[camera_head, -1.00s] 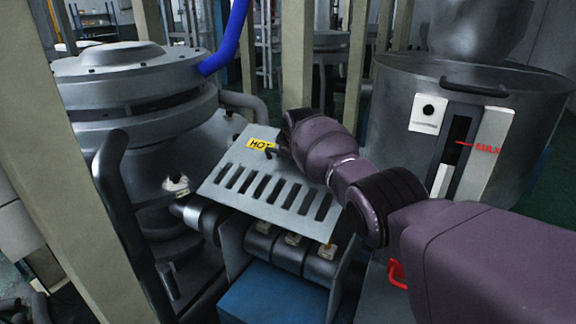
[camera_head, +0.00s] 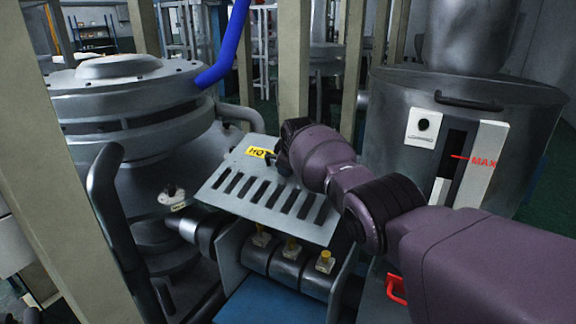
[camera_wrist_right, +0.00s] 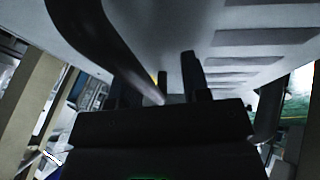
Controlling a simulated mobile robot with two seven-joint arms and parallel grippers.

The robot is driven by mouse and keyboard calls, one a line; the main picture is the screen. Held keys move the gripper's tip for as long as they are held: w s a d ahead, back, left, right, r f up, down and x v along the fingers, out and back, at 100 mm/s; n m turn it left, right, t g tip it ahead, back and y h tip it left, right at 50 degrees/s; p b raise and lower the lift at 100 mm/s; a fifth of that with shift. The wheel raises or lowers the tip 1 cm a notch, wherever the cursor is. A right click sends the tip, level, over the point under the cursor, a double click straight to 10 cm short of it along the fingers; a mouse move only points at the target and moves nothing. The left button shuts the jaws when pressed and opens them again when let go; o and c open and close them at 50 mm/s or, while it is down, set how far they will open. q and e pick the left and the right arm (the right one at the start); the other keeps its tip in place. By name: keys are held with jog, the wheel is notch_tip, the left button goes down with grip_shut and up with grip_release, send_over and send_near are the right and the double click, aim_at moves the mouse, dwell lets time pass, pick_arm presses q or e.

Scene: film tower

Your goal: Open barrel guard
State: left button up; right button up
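The barrel guard (camera_head: 265,196) is a grey slotted metal plate with a yellow HOT label (camera_head: 259,153). It is tilted up over the dark barrel (camera_head: 286,267), whose front part with small brass-topped fittings shows beneath it. My right gripper (camera_head: 284,158) is at the guard's upper side, beside the label; its fingers are small and dark in the head view. In the right wrist view, the fingers (camera_wrist_right: 160,90) are around a dark curved handle (camera_wrist_right: 115,50) under the pale slotted plate, and appear shut on it. My left gripper is out of view.
A round metal machine (camera_head: 130,100) with a blue hose (camera_head: 227,50) stands at left. Beige posts (camera_head: 295,70) stand behind, and a dark curved rail (camera_head: 110,215) is at front left.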

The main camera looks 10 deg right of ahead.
jog(key=shift+s+r+p, duration=0.2)
jog(key=shift+r+p, duration=0.4)
jog(key=shift+p+v, duration=0.75)
jog(key=shift+v, duration=0.05)
jog(key=shift+s+r, duration=0.2)
jog(key=shift+r, duration=0.05)
jog(key=shift+p+v, duration=0.3)
jog(key=shift+v, duration=3.4)
jog(key=shift+d, duration=0.1)
jog(key=shift+s+f, duration=0.1)
